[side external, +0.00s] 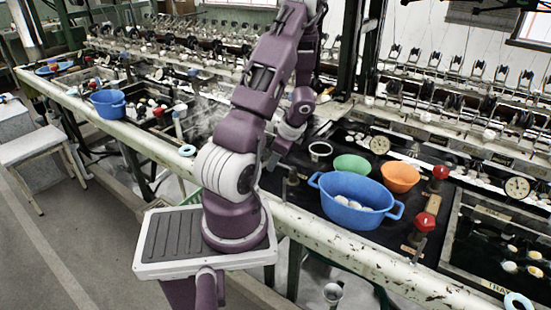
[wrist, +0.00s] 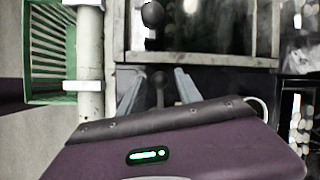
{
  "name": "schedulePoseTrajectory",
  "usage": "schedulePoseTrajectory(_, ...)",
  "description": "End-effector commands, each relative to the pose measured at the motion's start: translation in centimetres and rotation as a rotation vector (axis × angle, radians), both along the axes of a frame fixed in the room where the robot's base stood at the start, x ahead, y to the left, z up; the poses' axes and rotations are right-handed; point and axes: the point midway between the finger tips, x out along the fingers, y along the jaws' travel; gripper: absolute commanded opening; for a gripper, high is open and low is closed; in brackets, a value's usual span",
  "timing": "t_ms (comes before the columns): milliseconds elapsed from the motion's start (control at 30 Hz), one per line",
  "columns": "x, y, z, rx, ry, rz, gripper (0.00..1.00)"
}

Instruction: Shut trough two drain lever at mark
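My gripper (wrist: 157,88) is open in the wrist view, its two grey fingers apart. A dark lever with a round knob (wrist: 158,77) stands between the fingers, with gaps visible on both sides. A second dark round knob (wrist: 152,14) shows farther up that view. In the side external view my gripper (side external: 273,158) points down at the trough bench, left of the blue basin, and is partly hidden by my own arm. I cannot read a trough number or see a mark beside the lever.
A blue basin (side external: 352,208) with white cocoons, a green bowl (side external: 352,164) and an orange bowl (side external: 400,176) stand right of my gripper. Red knobs (side external: 425,222) and a gauge (side external: 517,187) lie farther right. A pale rail (side external: 330,247) runs along the bench front.

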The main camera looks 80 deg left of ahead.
Motion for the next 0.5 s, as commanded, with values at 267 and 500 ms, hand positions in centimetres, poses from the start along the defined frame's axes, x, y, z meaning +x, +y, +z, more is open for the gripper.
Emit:
schedulePoseTrajectory(267, 0.01, 0.00, 0.02, 0.000, 0.000, 0.000, 0.00)
schedulePoseTrajectory(500, 0.00, 0.00, 0.03, 0.001, 0.001, 0.000, 0.00)
